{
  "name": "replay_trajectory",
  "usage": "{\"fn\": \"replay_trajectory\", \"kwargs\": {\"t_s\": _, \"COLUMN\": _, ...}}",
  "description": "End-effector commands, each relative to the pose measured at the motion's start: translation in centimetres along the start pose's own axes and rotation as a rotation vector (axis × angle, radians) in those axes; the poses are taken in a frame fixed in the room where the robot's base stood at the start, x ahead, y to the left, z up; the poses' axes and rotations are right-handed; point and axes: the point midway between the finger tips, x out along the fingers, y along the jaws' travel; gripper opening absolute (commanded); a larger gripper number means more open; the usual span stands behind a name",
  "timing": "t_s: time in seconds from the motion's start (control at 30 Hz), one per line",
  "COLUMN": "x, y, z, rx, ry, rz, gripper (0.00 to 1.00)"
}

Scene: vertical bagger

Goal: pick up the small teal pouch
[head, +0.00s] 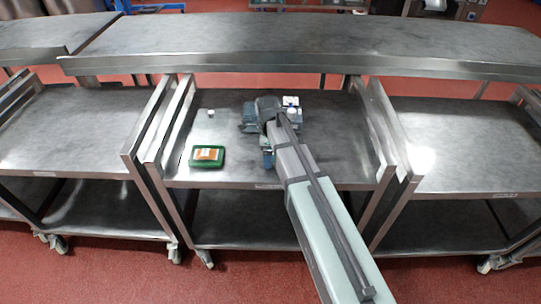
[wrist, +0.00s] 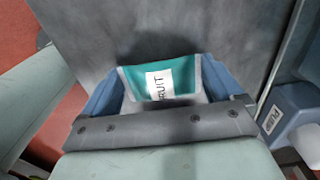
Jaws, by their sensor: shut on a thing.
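The small teal pouch (wrist: 186,76) shows in the wrist view, with a white label whose letters look like part of "FRUIT". My gripper (wrist: 161,70) has its blue fingers on the left and right sides of the pouch and is shut on it. The steel surface lies behind the pouch; I cannot tell whether the pouch touches it. In the head view my gripper (head: 253,121) is over the back middle of the centre cart, and my arm and hand hide the pouch there.
A blue-grey item with a white part (head: 291,103) stands close right of my gripper. The centre cart (head: 335,170) has raised side rails.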

Motion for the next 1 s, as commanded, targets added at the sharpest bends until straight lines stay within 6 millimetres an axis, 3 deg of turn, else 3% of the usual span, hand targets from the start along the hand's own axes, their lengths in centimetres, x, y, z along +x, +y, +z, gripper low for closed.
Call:
{"fn": "replay_trajectory", "kwargs": {"t_s": 0.1, "x": 0.0, "y": 0.0, "z": 0.0, "rx": 0.000, "ry": 0.000, "rz": 0.000, "gripper": 0.59}}
{"fn": "replay_trajectory", "kwargs": {"t_s": 0.47, "x": -0.8, "y": 0.0, "z": 0.0, "rx": 0.000, "ry": 0.000, "rz": -0.002, "gripper": 0.59}}
{"fn": "replay_trajectory", "kwargs": {"t_s": 1.0, "x": -8.3, "y": -0.1, "z": 0.0, "rx": 0.000, "ry": -0.001, "rz": -0.002, "gripper": 0.59}}
